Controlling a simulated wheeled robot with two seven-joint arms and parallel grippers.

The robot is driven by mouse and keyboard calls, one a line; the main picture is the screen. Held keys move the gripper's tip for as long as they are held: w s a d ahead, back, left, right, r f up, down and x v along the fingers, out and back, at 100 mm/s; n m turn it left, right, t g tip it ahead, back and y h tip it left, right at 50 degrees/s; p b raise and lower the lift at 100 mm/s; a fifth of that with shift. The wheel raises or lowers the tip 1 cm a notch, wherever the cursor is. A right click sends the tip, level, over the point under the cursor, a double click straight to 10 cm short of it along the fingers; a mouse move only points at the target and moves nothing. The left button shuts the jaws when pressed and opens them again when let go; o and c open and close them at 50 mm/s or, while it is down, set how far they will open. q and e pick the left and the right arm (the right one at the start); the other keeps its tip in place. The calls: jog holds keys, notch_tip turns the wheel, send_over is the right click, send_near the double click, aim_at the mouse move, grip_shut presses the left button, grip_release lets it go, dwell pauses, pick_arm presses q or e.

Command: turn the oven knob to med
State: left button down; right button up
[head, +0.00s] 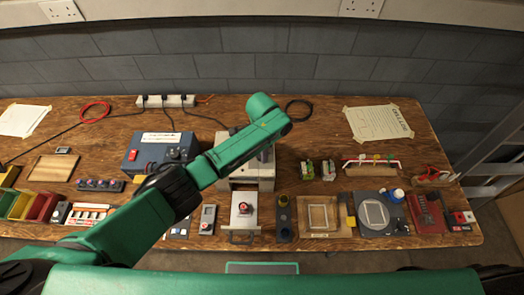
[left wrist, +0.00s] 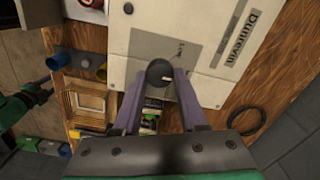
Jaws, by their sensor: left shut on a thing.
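The oven is a pale box (head: 252,184) at the middle of the bench, mostly hidden under my left arm. In the left wrist view its pale face (left wrist: 205,25) fills the top, with a grey panel and printing beside the knob. The oven knob (left wrist: 158,70) is dark and round, with a small white mark at its lower edge. My left gripper (left wrist: 160,82) is shut on the knob, one finger on each side. The knob's setting cannot be read. My right gripper (left wrist: 43,88) shows small and dark at the left wrist view's left edge; its opening is unclear.
A blue box with a red switch (head: 133,155) stands left of the oven. A black cable coil (head: 299,110) lies behind it. Small connectors (head: 307,170) and a wooden frame (head: 318,216) are to the right. Several small fixtures crowd the bench's front edge.

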pick_arm(q)
jog(key=shift+w+r, duration=0.1)
jog(key=shift+r, duration=0.05)
jog(key=shift+c, duration=2.2)
grip_release()
notch_tip(320, 180, up, 14)
jog(key=b, duration=0.2)
jog(key=shift+r, duration=0.25)
